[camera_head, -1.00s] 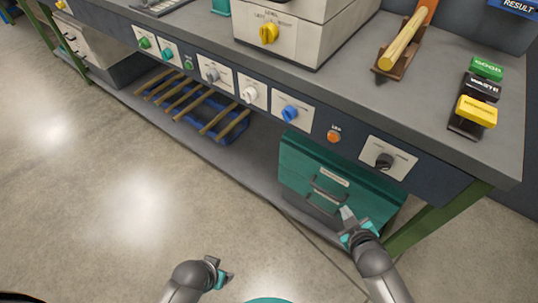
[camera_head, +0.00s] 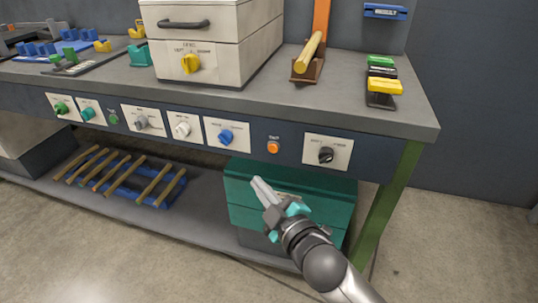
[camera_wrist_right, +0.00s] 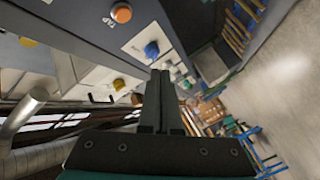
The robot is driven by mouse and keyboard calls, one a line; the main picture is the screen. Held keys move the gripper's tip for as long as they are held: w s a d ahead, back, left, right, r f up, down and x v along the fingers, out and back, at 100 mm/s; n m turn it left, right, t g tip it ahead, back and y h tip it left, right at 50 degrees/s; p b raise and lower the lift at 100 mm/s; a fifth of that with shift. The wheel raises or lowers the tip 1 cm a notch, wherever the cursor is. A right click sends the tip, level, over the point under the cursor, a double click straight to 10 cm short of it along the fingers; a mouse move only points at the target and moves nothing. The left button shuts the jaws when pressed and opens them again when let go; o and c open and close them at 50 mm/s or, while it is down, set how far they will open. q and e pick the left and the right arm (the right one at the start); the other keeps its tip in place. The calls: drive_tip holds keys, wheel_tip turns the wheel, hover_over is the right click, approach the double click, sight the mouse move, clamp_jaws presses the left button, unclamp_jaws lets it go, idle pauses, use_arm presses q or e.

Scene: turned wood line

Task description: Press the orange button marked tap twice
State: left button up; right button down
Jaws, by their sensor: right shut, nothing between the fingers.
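The orange button (camera_head: 273,148) sits on the dark front panel of the bench, between the blue knob and the black knob. A small label is above it; in the right wrist view the orange button (camera_wrist_right: 121,13) shows at the top with "TAP" lettering beside it. My right gripper (camera_head: 262,187) is shut and empty, below and slightly left of the button, in front of the green drawer unit and apart from the button. Its closed fingers (camera_wrist_right: 158,92) show in the right wrist view. My left gripper is out of view.
A blue knob (camera_head: 226,137) and a black knob (camera_head: 326,155) flank the button on the panel. A green drawer unit (camera_head: 325,190) stands under the bench. A blue rack with wooden sticks (camera_head: 165,190) lies on the lower shelf. The bench's green leg (camera_head: 388,205) stands at right.

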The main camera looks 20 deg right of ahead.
sight(273, 148)
drive_tip(key=shift+w+d, duration=0.1)
drive_tip(key=shift+w, duration=0.05)
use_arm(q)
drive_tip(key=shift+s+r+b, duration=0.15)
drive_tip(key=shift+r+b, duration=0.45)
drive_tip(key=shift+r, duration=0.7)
use_arm(e)
drive_tip(key=shift+w+d, duration=0.8)
drive_tip(key=shift+w, duration=0.4)
drive_tip(key=shift+w+d, duration=0.8)
drive_tip(key=shift+w, duration=0.35)
drive_tip(key=shift+w+d, duration=0.8)
drive_tip(key=shift+w, duration=0.4)
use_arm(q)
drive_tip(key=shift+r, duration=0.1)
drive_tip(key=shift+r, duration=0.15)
use_arm(e)
drive_tip(key=shift+w+d, duration=0.25)
drive_tip(key=shift+w, duration=0.1)
